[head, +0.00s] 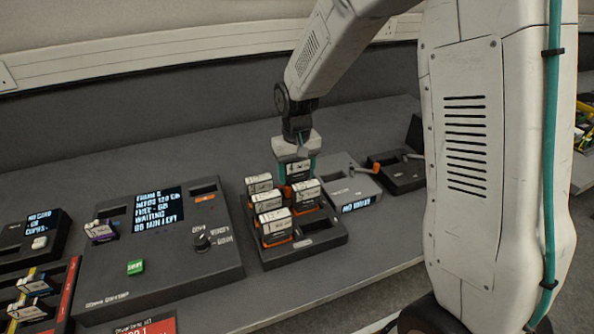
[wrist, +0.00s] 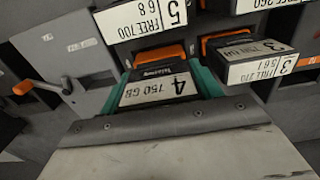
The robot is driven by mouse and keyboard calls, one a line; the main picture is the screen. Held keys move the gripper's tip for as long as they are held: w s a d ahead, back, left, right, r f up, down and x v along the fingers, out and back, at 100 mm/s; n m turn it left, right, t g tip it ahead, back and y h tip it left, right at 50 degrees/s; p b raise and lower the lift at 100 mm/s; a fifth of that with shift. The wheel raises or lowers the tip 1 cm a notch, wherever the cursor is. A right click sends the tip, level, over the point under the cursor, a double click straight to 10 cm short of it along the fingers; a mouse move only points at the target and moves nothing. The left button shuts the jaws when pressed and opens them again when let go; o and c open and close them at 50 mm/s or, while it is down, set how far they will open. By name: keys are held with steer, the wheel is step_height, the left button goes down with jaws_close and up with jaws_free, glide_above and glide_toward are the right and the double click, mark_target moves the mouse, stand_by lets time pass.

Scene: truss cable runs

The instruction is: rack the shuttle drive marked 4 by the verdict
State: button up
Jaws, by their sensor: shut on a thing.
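The drive marked 4 (wrist: 158,90), a dark block with a white label reading 750 GB, sits between the teal fingers of my gripper (wrist: 160,82) in the wrist view. My gripper is shut on it. In the head view my gripper (head: 296,166) points down at the back of the dark drive tray (head: 302,245), behind the other drives. Drive 4 is mostly hidden there. I cannot tell if it still touches the tray. The grey drive reader (head: 345,180), right of the tray, displays what looks like "NO DRIVE".
Several labelled drives (head: 274,226) stand in the tray; drives 5 (wrist: 145,18) and 3 (wrist: 255,68) are close to my fingers. A console (head: 160,265) with text, knob and green button lies left.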

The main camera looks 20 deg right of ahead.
mark_target(296, 180)
steer(key=shift+f, duration=1.6)
stand_by(0.9)
steer(key=o, duration=1.5)
steer(key=shift+r, duration=3.8)
